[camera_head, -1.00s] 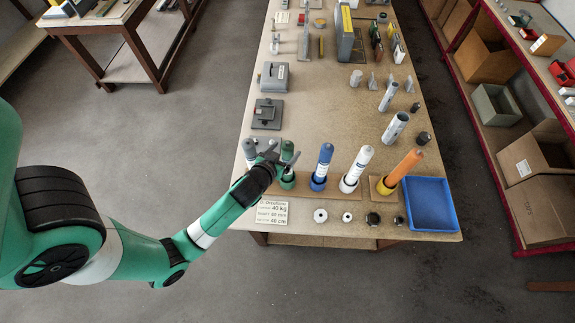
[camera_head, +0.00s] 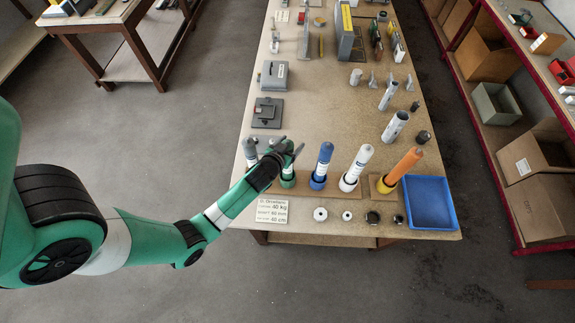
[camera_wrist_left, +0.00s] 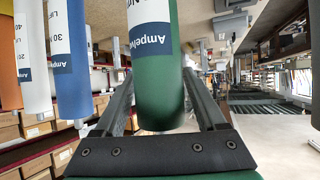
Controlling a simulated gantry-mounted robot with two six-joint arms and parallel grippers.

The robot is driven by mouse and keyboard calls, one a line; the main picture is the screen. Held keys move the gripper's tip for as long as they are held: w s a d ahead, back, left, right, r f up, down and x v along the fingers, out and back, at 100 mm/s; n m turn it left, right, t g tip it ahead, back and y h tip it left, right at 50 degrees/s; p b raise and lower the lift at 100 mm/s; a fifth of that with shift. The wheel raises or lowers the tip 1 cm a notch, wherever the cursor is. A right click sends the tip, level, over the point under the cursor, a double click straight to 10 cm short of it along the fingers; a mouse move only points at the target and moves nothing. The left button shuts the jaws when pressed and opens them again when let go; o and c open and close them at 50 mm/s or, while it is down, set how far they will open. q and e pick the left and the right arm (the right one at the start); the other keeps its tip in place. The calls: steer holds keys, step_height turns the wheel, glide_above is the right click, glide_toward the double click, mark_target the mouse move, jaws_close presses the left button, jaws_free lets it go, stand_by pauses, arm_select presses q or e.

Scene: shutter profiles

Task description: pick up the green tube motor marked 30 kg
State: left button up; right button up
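The right gripper is not in view.
A grey tube (camera_head: 250,150) stands left of the green one; blue (camera_head: 325,158), white (camera_head: 358,165) and orange (camera_head: 405,166) tubes stand to the right. A placard (camera_head: 272,211) and several small rings lie in front. A blue tray (camera_head: 452,222) sits at the front right corner.

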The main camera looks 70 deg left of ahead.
arm_select(q)
jaws_close()
steer(key=shift+r, duration=0.2)
stand_by(0.3)
